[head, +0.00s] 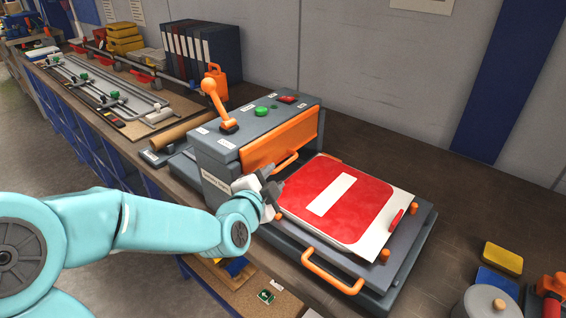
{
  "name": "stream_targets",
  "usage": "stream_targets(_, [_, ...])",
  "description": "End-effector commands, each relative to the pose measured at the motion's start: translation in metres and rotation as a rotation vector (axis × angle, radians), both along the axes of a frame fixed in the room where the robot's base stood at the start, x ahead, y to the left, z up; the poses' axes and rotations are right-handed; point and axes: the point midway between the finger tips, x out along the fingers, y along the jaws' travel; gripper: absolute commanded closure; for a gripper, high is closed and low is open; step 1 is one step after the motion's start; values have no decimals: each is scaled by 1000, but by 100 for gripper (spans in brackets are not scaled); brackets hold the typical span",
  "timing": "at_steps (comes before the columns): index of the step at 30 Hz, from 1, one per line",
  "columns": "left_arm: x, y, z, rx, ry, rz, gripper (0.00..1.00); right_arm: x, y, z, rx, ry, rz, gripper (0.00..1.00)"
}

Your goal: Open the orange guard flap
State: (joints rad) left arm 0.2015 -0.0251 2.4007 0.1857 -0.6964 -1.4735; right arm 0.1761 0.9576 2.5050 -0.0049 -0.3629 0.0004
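The orange guard flap (292,138) is a panel on the front of the grey press machine (215,150). It hangs down over the machine's opening. An orange bar handle (279,166) sits at its lower edge. My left gripper (277,180) is just in front of the flap's lower left part, close to the handle. Its dark fingers look apart, with nothing seen between them. Whether it touches the handle cannot be told. A red sign with a white bar (345,205) lies on the tray in front of the flap. My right gripper is not in view.
The grey tray (408,235) has an orange handle (333,272) at its front. An orange lever (214,98) and green button (261,111) are on the machine's top. A yellow sponge (502,258) and grey pot (487,302) stand at right. The bench behind the tray is clear.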

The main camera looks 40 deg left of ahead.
Motion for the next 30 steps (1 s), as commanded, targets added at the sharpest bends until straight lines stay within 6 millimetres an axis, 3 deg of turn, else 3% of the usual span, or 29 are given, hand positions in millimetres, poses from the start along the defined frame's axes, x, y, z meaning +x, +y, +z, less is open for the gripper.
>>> stream_targets(3, [28, 8, -6, -1, 2, 0, 62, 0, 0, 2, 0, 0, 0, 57])
stream_targets(9, [61, 17, -13, -1, 1, 1, 62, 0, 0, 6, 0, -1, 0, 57])
stream_targets(15, [74, 20, -16, 0, 1, -1, 62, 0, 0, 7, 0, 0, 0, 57])
stream_targets(22, [74, 21, -16, 0, 1, -1, 62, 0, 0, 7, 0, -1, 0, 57])
stream_targets(23, [74, 21, -16, 0, 0, 0, 65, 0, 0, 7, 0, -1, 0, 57])
stream_targets(26, [74, 20, -16, 0, 0, 0, 98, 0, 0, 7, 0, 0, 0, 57])
stream_targets(30, [74, 20, -16, 0, 0, 0, 100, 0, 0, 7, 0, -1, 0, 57])
